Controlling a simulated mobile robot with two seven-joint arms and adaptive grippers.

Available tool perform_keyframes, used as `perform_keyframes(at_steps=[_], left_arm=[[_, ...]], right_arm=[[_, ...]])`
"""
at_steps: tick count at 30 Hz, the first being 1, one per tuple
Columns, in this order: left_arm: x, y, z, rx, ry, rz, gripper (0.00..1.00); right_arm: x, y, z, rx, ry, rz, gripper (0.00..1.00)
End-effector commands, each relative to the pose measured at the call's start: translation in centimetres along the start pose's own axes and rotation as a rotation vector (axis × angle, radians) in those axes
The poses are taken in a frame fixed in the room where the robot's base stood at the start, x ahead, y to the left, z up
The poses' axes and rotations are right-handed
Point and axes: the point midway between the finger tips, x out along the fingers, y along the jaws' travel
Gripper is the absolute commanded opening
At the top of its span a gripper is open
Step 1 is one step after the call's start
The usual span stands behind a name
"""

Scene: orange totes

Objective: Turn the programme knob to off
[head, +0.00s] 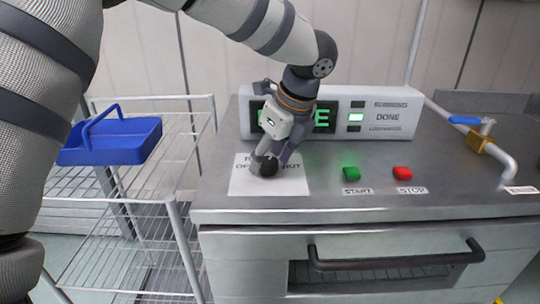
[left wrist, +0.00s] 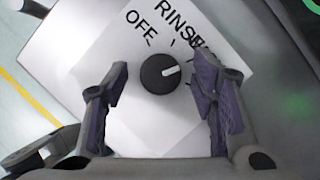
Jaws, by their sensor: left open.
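The programme knob (left wrist: 158,74) is black and round, on a white label card (left wrist: 150,125). Its white pointer mark points right and slightly up in the left wrist view, away from the word OFF at upper left. RINSE is printed above the knob; another word beyond it is partly hidden. My left gripper (head: 271,160) is open and points down at the knob (head: 268,168) on the steel top. In the left wrist view its purple-padded fingers (left wrist: 160,100) stand on both sides of the knob, with visible gaps. My right gripper is not in view.
A green START button (head: 351,173) and a red STOP button (head: 402,173) sit right of the card. Behind stands a display panel (head: 395,128) with its DONE light lit. A blue-handled valve (head: 480,142) is at right. A wire rack (head: 150,200) with a blue basket (head: 108,142) stands left.

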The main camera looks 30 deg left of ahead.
Motion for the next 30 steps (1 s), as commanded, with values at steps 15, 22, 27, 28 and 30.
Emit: perform_keyframes(at_steps=[15, 22, 27, 28, 30], left_arm=[[-0.02, 0.00, 0.00, -0.003, 0.000, 0.002, 0.05], [-0.02, -0.07, 0.02, -0.060, -0.003, 0.026, 0.05], [-0.01, -0.18, 0.03, -0.166, -0.003, 0.069, 0.05], [-0.01, -0.20, 0.02, -0.188, -0.003, 0.079, 0.05], [0.03, -0.21, 0.02, -0.247, -0.003, 0.104, 0.05]], right_arm=[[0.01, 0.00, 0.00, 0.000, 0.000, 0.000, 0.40], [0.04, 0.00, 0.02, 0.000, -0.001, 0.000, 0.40], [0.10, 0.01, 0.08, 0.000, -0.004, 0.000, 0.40], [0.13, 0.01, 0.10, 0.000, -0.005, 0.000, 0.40], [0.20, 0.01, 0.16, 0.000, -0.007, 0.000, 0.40]])
